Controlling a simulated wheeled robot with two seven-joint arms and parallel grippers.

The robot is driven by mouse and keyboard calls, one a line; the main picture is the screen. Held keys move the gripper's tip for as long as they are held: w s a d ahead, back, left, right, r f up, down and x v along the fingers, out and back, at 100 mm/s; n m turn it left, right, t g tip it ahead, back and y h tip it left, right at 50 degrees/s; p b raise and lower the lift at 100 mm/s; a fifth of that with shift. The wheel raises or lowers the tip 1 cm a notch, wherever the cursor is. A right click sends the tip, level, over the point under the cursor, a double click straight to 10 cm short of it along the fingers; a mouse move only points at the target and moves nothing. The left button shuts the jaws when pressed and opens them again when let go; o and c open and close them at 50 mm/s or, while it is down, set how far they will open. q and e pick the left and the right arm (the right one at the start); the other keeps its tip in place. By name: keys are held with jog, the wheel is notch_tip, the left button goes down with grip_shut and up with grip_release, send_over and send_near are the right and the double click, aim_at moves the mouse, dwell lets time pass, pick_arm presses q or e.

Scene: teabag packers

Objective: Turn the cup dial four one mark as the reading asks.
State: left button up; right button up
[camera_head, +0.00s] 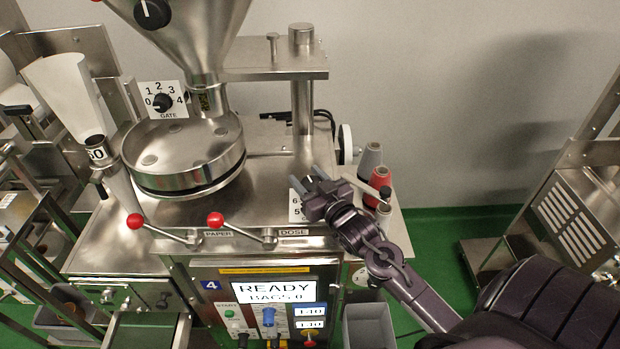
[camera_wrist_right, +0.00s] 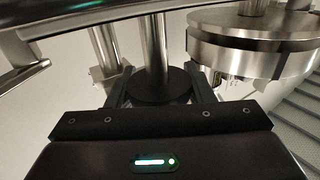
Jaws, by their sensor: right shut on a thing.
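The cup dial's white number card (camera_head: 296,207) is on the machine top at the right of the deck; a 6 and a 5 show, and the rest is hidden by my gripper. My right gripper (camera_head: 312,186) reaches in from the right over the card and is shut on the dial. In the right wrist view, a dark round knob (camera_wrist_right: 160,86) with a metal post stands between the fingers (camera_wrist_right: 162,98). The dial's pointer is hidden. The display (camera_head: 271,291) reads READY, BAGS 0; two small readouts (camera_head: 311,317) seem to show 140. My left gripper is out of view.
A round steel drum (camera_head: 185,158) under the hopper (camera_head: 195,40) stands left of the gripper. Red-knobbed levers (camera_head: 217,220) stick out at the front. Spools (camera_head: 377,185) stand just right of it. A gate dial (camera_head: 162,102) is at the back left.

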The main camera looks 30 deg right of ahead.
jog(key=shift+a+n+y, duration=0.1)
jog(key=shift+n+y, duration=0.4)
jog(key=shift+y, duration=0.2)
jog(key=o, duration=0.6)
jog(key=shift+c, duration=0.2)
jog(key=o, duration=0.4)
jog(key=shift+w+f, duration=0.15)
jog(key=shift+w, duration=0.15)
jog(key=shift+s, duration=0.1)
jog(key=s+b, duration=0.1)
jog(key=s, duration=0.2)
jog(key=s+b, duration=0.2)
jog(key=s, duration=0.2)
jog(key=shift+d+f, duration=0.1)
jog(key=shift+d, duration=0.1)
jog(key=shift+s, duration=0.35)
